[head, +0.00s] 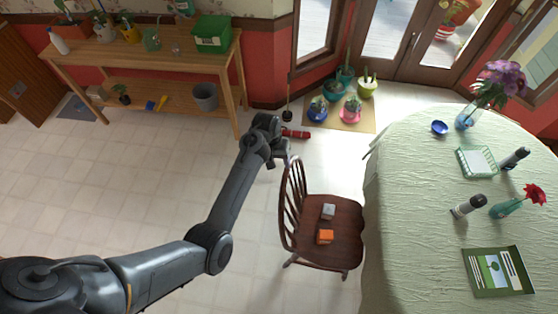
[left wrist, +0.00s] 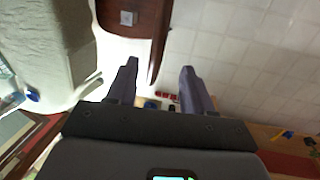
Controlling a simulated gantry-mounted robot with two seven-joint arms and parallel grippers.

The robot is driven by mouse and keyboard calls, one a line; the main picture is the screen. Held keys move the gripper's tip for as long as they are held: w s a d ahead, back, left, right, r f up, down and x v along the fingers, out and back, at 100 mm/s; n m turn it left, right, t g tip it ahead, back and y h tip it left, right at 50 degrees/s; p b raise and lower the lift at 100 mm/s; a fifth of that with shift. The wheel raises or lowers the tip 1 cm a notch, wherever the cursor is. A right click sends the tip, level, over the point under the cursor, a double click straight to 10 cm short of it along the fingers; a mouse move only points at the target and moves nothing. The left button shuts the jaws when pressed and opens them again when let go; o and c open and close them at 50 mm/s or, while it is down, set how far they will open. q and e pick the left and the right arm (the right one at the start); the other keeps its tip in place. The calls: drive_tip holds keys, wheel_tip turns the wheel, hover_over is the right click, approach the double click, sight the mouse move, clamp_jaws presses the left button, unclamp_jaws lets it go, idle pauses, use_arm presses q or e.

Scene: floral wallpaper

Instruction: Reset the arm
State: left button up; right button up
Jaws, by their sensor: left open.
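My left arm reaches in from the lower left in the head view. Its left gripper (head: 280,154) is over the floor, just behind the back of the wooden chair (head: 345,245) in the picture. In the left wrist view the two fingers of the left gripper (left wrist: 158,72) stand apart with nothing between them, so it is open and empty. My right gripper shows in neither view.
A grey box (head: 328,211) and an orange box (head: 325,237) sit on the chair. A cloth-covered table (head: 420,210) holds vases, bottles and a book. A wooden bench (head: 140,55) with pots stands at the back left. Tiled floor on the left is clear.

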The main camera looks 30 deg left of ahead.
use_arm(q)
drive_tip(key=shift+f, duration=0.1)
drive_tip(key=s+a+f+g+p, duration=0.25)
drive_tip(key=s+f, duration=0.75)
drive_tip(key=s, duration=0.5)
drive_tip(key=s+r+m+y, duration=0.1)
drive_tip(key=s+m+y, duration=0.15)
drive_tip(key=s, duration=0.95)
drive_tip(key=s+d+r+m+t+p, duration=0.1)
drive_tip(key=d+r+m+t, duration=0.3)
drive_tip(key=r, duration=0.6)
drive_tip(key=s+d+r+t, duration=0.1)
drive_tip(key=d+r, duration=0.4)
drive_tip(key=r, duration=0.5)
wheel_tip(320, 180, down, 75)
drive_tip(key=b, duration=7.4)
drive_tip(key=shift+s+d+r+h, duration=0.15)
drive_tip(key=shift+h, duration=0.2)
